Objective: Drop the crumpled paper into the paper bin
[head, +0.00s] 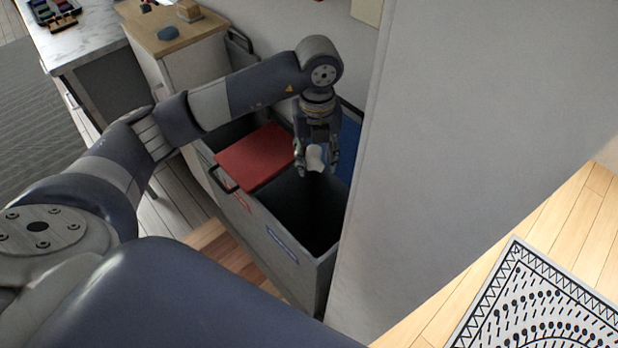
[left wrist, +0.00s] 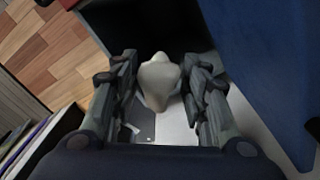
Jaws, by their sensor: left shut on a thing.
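The crumpled paper (head: 316,156) is a small off-white lump held between the fingers of my left gripper (head: 317,168). In the left wrist view the paper (left wrist: 160,82) sits between the two dark fingers of the gripper (left wrist: 162,85). My left gripper points down over a grey bin unit. The unit's right compartment (head: 310,212) is open and dark inside, with a blue label (head: 282,245) on its front. The paper is above the back part of this opening. A blue panel (head: 348,145) stands behind it. My right gripper is not in view.
A red lid (head: 255,157) covers the left compartment, which has a red label (head: 238,198). A tall grey panel (head: 450,130) rises close on the right of the unit. A wooden-topped cabinet (head: 172,35) stands behind left. A patterned rug (head: 540,305) lies at lower right.

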